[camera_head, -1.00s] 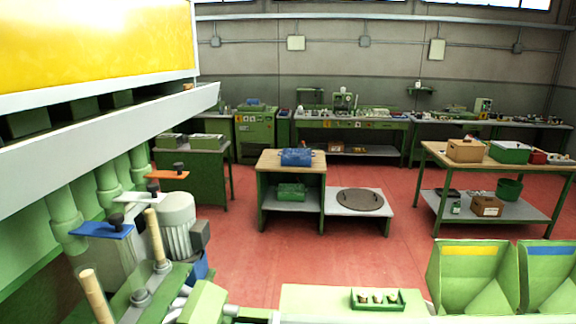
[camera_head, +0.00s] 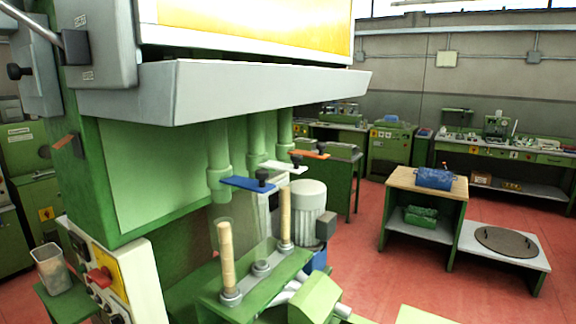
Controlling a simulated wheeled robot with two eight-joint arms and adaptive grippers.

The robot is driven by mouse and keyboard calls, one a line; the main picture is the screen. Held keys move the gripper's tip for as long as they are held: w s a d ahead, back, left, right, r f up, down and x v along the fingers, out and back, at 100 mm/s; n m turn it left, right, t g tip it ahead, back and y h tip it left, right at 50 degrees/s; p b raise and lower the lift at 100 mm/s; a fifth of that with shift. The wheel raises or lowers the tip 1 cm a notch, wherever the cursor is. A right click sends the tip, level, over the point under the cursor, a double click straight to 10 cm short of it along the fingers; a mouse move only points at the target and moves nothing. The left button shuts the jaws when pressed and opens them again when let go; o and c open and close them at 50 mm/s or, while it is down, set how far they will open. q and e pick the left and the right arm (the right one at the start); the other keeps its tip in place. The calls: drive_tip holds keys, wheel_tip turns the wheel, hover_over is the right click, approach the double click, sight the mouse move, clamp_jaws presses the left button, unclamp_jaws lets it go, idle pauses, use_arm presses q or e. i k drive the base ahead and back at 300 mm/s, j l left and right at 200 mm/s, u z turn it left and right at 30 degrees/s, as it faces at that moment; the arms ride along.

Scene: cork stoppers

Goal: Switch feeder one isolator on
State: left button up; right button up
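Two grey boxes are mounted on the machine's upper left. The nearer box (camera_head: 106,42) has small labels and a metal lever (camera_head: 32,20) that slants up to the left. The other box (camera_head: 38,75) is partly hidden and has a black knob (camera_head: 14,72). Lower left, a control panel (camera_head: 140,285) carries a red rotary handle (camera_head: 99,278) on a yellow plate. The labels are too small to read, so I cannot tell which control is the feeder one isolator or its position. Neither gripper is in view.
The green machine (camera_head: 160,180) fills the left and middle, with cork columns (camera_head: 226,260) and blue, white and orange tabs below its pale ledge. Red floor (camera_head: 370,250) is open to the right, before a small wooden-topped table (camera_head: 400,182).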

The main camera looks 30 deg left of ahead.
sight(103, 278)
drive_tip(key=u, duration=2.25)
drive_tip(key=i+j, duration=0.15)
drive_tip(key=j, duration=0.3)
drive_tip(key=i+j, duration=0.1)
drive_tip(key=j, duration=0.4)
drive_tip(key=i+j+z, duration=0.1)
drive_tip(key=j, duration=0.35)
drive_tip(key=i+j, duration=0.15)
drive_tip(key=j, duration=0.3)
